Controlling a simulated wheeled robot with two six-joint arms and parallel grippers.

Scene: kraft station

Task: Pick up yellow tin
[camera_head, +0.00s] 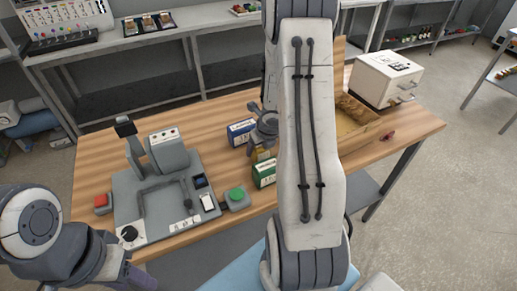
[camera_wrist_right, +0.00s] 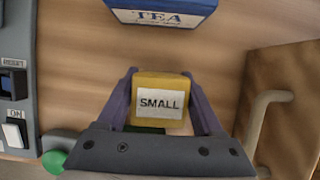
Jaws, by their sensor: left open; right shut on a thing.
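The yellow tin (camera_wrist_right: 160,85), with a white label reading SMALL, sits between the fingers of my right gripper (camera_wrist_right: 163,92) in the right wrist view. The gripper is shut on it, one finger on each side. In the head view a small part of the yellow tin (camera_head: 262,155) shows between a blue tin and a green tin; my right arm hides much of this area. I cannot tell whether the tin touches the table. My left gripper (camera_head: 132,277) is open and low at the left, by the table's front edge, only partly visible.
A blue tea tin (camera_head: 240,132) stands behind the yellow tin, and a green tin (camera_head: 264,174) in front. A grey machine with a green button (camera_head: 237,194) is on the left. A wooden tray (camera_head: 352,125) and a white drawer box (camera_head: 385,80) are on the right.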

